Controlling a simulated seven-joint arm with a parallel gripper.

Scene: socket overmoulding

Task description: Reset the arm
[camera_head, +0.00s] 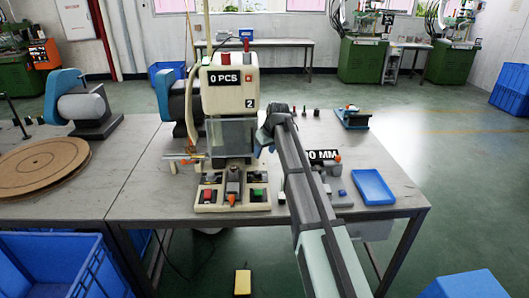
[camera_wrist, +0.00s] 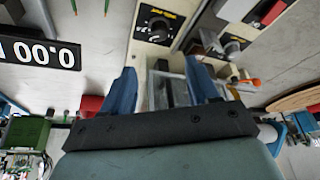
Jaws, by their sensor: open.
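My arm reaches over the table from the front in the head view, with its end near the right side of the cream moulding machine (camera_head: 230,85). My gripper (camera_wrist: 163,80) shows in the wrist view with its two blue fingers apart and nothing between them. Beyond the fingers are the machine's lower front and a cream panel with a black dial (camera_wrist: 157,24). In the head view the fingers are mostly hidden by my own arm, so I cannot tell how close they are to the machine.
A blue tray (camera_head: 373,187) lies at the table's right end, near a gauge with a "0 MM" display (camera_head: 323,156). A small blue fixture (camera_head: 352,118) stands behind it. A round wooden board (camera_head: 38,165) is at the left. Blue crates (camera_head: 60,262) stand in front.

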